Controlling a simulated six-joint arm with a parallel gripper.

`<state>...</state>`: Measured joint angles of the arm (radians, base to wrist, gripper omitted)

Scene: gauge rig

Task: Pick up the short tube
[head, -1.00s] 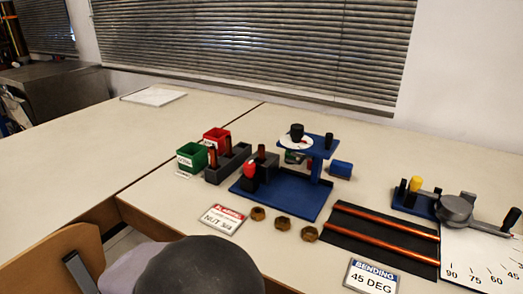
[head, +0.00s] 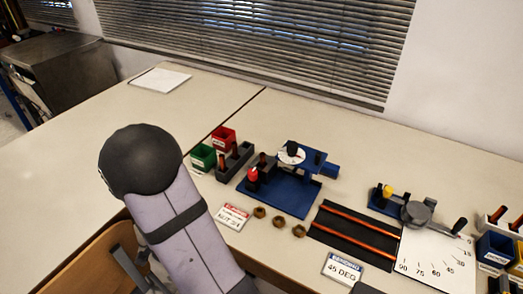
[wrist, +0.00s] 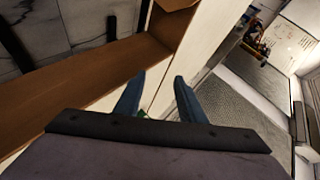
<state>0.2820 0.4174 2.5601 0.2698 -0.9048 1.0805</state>
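Short copper-coloured tubes (head: 222,164) stand upright in a dark grey block (head: 240,161) in the head view. They are small there, and I cannot tell which one is the short tube. Two long copper tubes (head: 360,231) lie on a black mat (head: 330,234), right of the block. My gripper (wrist: 159,75) shows in the wrist view with its two blue fingers apart and nothing visibly held between them. In the head view my arm rises at the left, and the gripper is not visible.
Red (head: 223,138) and green (head: 203,157) bins stand behind the block. A blue stand (head: 290,197), brass nuts (head: 279,222), sign cards (head: 342,268) and a bending tool (head: 415,212) are on the table. The table's left part (head: 80,190) is mostly clear. A wooden chair back (head: 107,262) is at the front.

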